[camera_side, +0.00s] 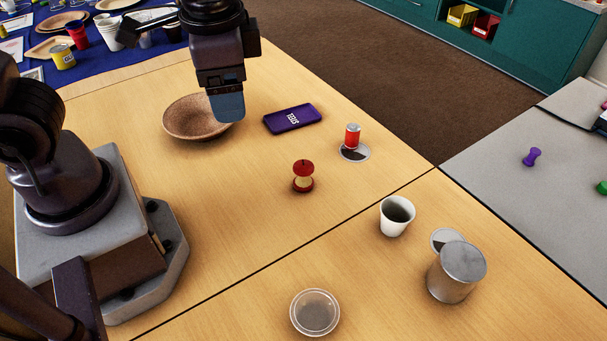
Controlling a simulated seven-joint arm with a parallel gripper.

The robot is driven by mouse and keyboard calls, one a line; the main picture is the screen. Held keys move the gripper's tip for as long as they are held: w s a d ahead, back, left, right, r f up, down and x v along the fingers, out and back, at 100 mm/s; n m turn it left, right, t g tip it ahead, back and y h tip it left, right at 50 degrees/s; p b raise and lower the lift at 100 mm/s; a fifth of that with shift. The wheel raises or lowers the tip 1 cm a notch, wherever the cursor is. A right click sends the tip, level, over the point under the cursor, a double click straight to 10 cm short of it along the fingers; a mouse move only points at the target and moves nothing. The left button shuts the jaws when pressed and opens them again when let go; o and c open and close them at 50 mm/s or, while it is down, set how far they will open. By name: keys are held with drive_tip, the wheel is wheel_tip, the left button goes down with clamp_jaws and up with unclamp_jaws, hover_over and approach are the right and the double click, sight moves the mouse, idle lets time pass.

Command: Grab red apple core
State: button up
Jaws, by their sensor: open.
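The red apple core (303,177) stands upright near the middle of the wooden table (250,225), with red ends and a pale, narrow waist. My gripper (228,106) is open and points down, up and to the left of the core in the picture. Its blue-grey finger shows in front of the right rim of a brown bowl (187,117). Nothing shows held in it. The second finger is hidden from this side. The core is apart from the gripper, with clear table between them.
A purple box (292,118) and a red can-like piece (352,136) on a round disc (354,153) lie behind the core. A white cup (396,215), a metal can (456,271) and a clear lidded container (314,312) stand in front and right. Table left of the core is clear.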

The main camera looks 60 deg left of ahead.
drive_tip(key=w+d+f+m+g+y, duration=0.1)
drive_tip(key=w+d+f+m+y, duration=0.1)
drive_tip(key=d+f+m+y, duration=0.3)
drive_tip(key=w+f+m+g+y, duration=0.1)
drive_tip(key=w+f+m+g, duration=0.1)
drive_tip(key=f, duration=0.5)
drive_tip(key=m+t+y, duration=0.4)
drive_tip(key=m+y, duration=0.1)
drive_tip(key=m, duration=0.4)
approach(306, 177)
drive_tip(key=s, duration=0.1)
drive_tip(key=s+f, duration=0.1)
drive_tip(key=s, duration=0.1)
drive_tip(key=s+d, duration=0.1)
drive_tip(key=shift+s+f, duration=0.3)
drive_tip(key=shift+f, duration=0.1)
drive_tip(key=w, duration=0.1)
drive_tip(key=w+r+t, duration=0.1)
drive_tip(key=w, duration=0.1)
drive_tip(key=shift+d+r+m+t+y, duration=0.25)
drive_tip(key=shift+d+m+t+y, duration=0.05)
drive_tip(key=shift+t, duration=0.1)
drive_tip(key=x, duration=0.7)
drive_tip(key=shift+w+a+r, duration=0.1)
drive_tip(key=shift+a, duration=0.15)
drive_tip(key=x, duration=0.5)
drive_tip(key=shift+a, duration=0.3)
drive_tip(key=c, duration=1)
